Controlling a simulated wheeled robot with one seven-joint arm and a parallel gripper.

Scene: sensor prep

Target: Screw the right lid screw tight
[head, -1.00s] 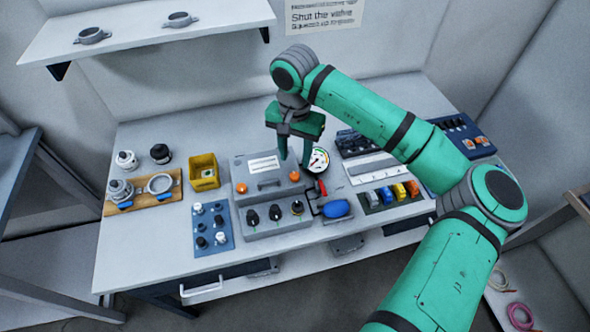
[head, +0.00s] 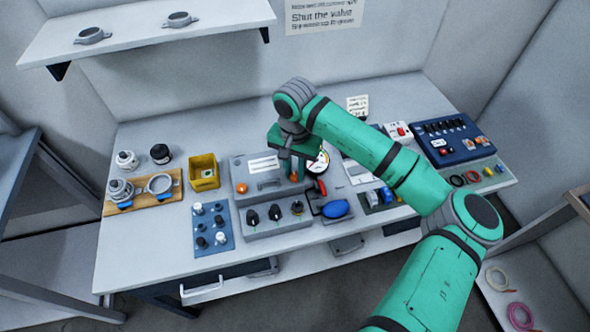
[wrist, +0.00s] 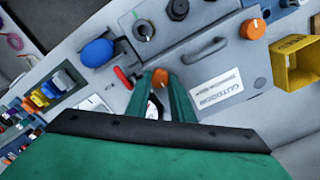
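The right lid screw (head: 294,177) is an orange knob on the grey lidded box (head: 240,176). In the wrist view the screw (wrist: 160,77) shows between my fingertips, its sides partly covered. My gripper (head: 294,165) points down at the screw from above, its green fingers (wrist: 163,84) one on each side. I cannot tell whether the fingers touch the screw or stand just clear of it. The left lid screw (head: 241,187), also orange, sits apart at the lid's other end, beyond the lid handle (head: 268,184).
A round gauge (head: 319,162), a red lever (head: 317,197) and a blue knob (head: 336,208) crowd the box's right side. Black knobs (head: 275,212) stand in front. A yellow bin (head: 204,172) is to the left. Open bench lies at the front left.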

